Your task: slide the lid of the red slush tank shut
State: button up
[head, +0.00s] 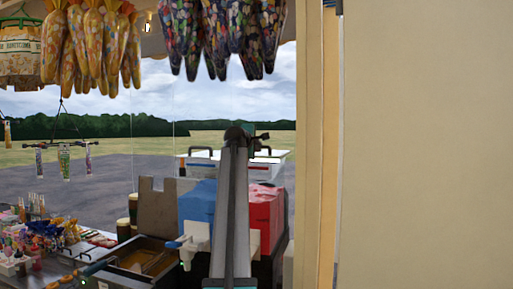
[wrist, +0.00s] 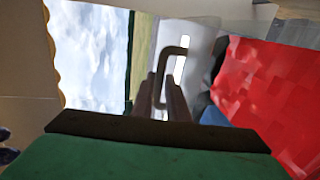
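The red slush tank (head: 266,218) stands right of the blue tank, partly hidden by my arm. Its pinkish-red top shows in the head view, and red slush fills the right of the wrist view (wrist: 265,95). The pale lid (head: 280,167) lies toward the back of the tank. Its dark bracket-shaped handle (wrist: 173,51) shows in the wrist view. My gripper (head: 262,140) is above the lid at the back. In the wrist view my gripper (wrist: 161,88) has its two fingers apart, with the handle's bar between them. Whether they touch it is hard to tell.
The blue tank (head: 197,203) stands directly left, with its own lid handle (head: 200,152). A tan wall (head: 425,145) closes off the right side. Patterned bags (head: 225,40) hang above. A counter with sweets and dark trays (head: 140,257) lies left.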

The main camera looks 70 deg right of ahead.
grip_shut()
jog(key=a, duration=0.4)
jog(key=shift+s+a, duration=0.1)
jog(key=shift+a, duration=0.15)
jog(key=shift+o, duration=1.2)
grip_release()
jog(key=shift+a, duration=0.1)
